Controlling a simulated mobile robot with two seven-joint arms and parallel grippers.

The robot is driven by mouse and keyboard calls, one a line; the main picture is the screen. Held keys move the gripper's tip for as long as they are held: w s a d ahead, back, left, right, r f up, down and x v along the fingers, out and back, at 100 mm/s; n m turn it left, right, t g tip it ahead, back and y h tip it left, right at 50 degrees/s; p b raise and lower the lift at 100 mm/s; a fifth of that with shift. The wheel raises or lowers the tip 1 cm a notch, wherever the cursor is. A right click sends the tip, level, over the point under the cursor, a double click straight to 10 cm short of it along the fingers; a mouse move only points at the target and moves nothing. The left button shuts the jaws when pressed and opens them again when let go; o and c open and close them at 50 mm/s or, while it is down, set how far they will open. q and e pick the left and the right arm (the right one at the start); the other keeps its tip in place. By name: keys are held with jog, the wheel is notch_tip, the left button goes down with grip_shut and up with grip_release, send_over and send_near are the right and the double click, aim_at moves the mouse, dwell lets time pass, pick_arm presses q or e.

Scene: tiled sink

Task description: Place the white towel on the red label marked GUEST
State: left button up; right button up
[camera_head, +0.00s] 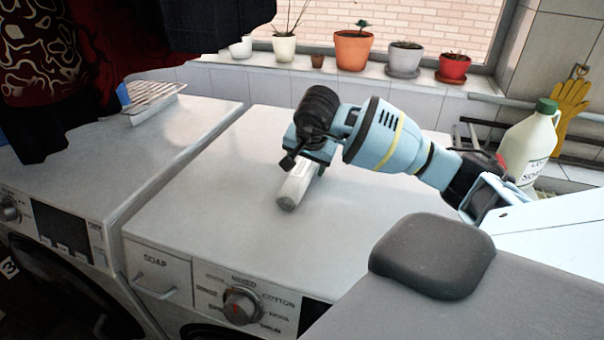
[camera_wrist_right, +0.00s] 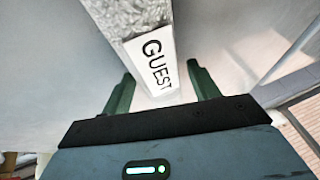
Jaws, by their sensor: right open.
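A small white towel (camera_head: 296,188) lies on top of the right-hand washing machine. In the right wrist view the towel (camera_wrist_right: 128,17) has a rough greyish-white top, and its near end bears a white face with GUEST in black letters (camera_wrist_right: 158,68). My right gripper (camera_head: 305,160) is over the towel's far end in the head view. It is open, with one green finger (camera_wrist_right: 122,93) on each side of the GUEST end; I cannot tell whether they touch it. No red label shows in either view. My left gripper is out of view.
The washing machine top (camera_head: 215,205) is clear around the towel. A wire rack (camera_head: 152,98) sits on the left machine. A grey rounded block (camera_head: 432,255) is at front right. A white jug (camera_head: 530,150) and potted plants (camera_head: 353,50) stand behind.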

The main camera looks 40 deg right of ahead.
jog(key=c, duration=0.8)
jog(key=shift+o, duration=0.2)
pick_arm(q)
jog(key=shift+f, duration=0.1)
pick_arm(e)
jog(key=shift+r, duration=0.15)
jog(key=shift+r, duration=0.6)
notch_tip(320, 180, up, 2)
jog(key=shift+r+b, duration=0.1)
jog(key=shift+b, duration=0.2)
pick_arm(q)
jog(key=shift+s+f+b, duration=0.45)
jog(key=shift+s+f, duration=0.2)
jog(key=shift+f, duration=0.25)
pick_arm(e)
jog(key=s+a, duration=0.3)
jog(key=s, duration=0.1)
jog(key=s+a+r, duration=0.1)
jog(key=s+a, duration=0.6)
jog(key=s, duration=0.1)
jog(key=shift+a+r, duration=0.15)
jog(key=shift+a, duration=0.15)
